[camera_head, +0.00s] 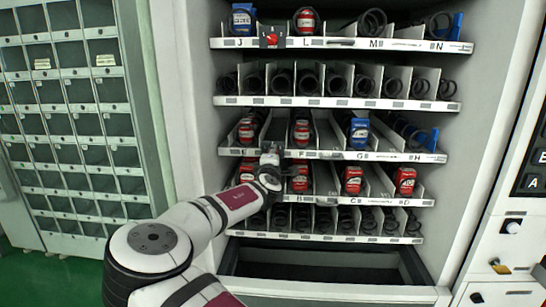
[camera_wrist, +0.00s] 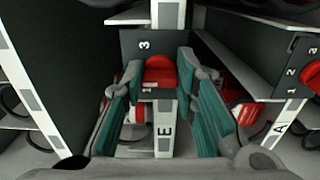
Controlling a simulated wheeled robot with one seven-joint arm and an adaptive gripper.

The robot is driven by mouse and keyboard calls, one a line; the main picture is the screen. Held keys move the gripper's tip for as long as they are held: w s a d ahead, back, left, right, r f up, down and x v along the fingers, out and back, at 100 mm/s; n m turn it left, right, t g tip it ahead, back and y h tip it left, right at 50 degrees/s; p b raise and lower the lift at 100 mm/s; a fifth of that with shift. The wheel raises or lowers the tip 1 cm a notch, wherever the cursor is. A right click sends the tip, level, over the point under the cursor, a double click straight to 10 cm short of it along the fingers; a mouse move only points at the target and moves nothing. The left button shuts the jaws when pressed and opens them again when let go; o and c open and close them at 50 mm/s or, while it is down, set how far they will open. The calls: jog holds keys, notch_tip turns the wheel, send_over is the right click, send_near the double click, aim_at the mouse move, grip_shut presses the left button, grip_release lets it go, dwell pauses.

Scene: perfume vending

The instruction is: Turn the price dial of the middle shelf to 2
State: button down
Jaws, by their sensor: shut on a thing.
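In the wrist view, the price dial (camera_wrist: 160,72) of the middle shelf is a red knob on a black plate (camera_wrist: 172,42), beside the E label. A 3 and a 1 show on the plate; no 2 is visible, and the knob's exact setting cannot be told. My gripper (camera_wrist: 161,68) is shut on the knob, with one green-padded finger at each side. In the head view, my gripper (camera_head: 270,160) is at the left part of the middle shelf (camera_head: 335,155), which carries the E to H labels, and hides this dial.
Another red dial (camera_wrist: 311,75), marked 1, 2, 3, is on the lower shelf by the A label. A top-shelf dial (camera_head: 271,39) sits between J and L. Red cans (camera_head: 351,180) and a blue can (camera_head: 358,131) stand in nearby lanes. Lockers (camera_head: 75,110) are at left.

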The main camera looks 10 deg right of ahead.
jog(key=c, duration=1.3)
grip_release()
jog(key=v, duration=1.2)
